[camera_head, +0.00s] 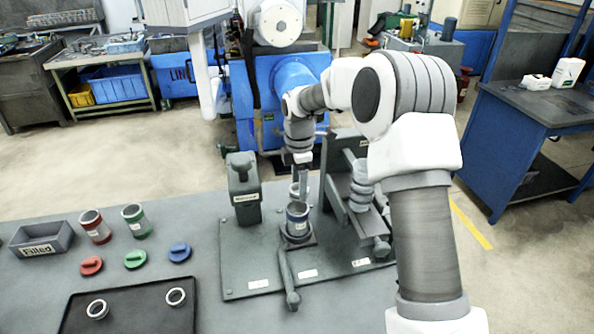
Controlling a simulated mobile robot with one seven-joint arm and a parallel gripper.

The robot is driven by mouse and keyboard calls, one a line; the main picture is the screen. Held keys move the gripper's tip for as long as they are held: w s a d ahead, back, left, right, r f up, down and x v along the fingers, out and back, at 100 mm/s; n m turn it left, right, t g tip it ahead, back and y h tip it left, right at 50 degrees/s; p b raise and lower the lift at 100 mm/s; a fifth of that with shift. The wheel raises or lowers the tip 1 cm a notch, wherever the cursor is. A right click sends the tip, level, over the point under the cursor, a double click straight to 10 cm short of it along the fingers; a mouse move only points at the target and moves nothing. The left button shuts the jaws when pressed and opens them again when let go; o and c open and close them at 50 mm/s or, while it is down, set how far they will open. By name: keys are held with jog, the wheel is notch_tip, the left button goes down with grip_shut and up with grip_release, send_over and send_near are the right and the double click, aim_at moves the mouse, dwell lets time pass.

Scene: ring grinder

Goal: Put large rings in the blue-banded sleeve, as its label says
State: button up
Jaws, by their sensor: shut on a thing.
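The blue-banded sleeve (297,221) stands upright in a holder on the grey fixture plate, its open mouth facing up. My gripper (302,196) points down just above that mouth, small in the view. It is shut on a ring, of which little can be made out at this size. Whether the ring is inside the mouth or above it I cannot tell. Two more metal rings, a left ring (97,309) and a right ring (176,296), lie on the black tray (140,318). The sleeve's label text and its inside are not readable from here.
A red-banded sleeve (95,228) and a green-banded sleeve (134,222) stand at left, beside a grey bin (42,239) labelled "Filled". Red (91,265), green (135,259) and blue (180,252) lids lie before them. A grey block (243,190) and a lever (287,280) flank the sleeve.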

jog(key=shift+n, duration=0.4)
jog(key=shift+w+a+f+b, duration=0.1)
jog(key=shift+w+f+b, duration=0.05)
jog(key=shift+f+b, duration=1)
jog(key=shift+w+a+f+b, duration=0.15)
jog(key=shift+f+b, duration=0.6)
jog(key=shift+f, duration=0.7)
jog(key=o, duration=1.5)
jog(key=shift+o, duration=0.3)
jog(key=shift+f, duration=0.1)
jog(key=shift+p, duration=0.3)
notch_tip(320, 180, up, 7)
jog(key=p, duration=0.5)
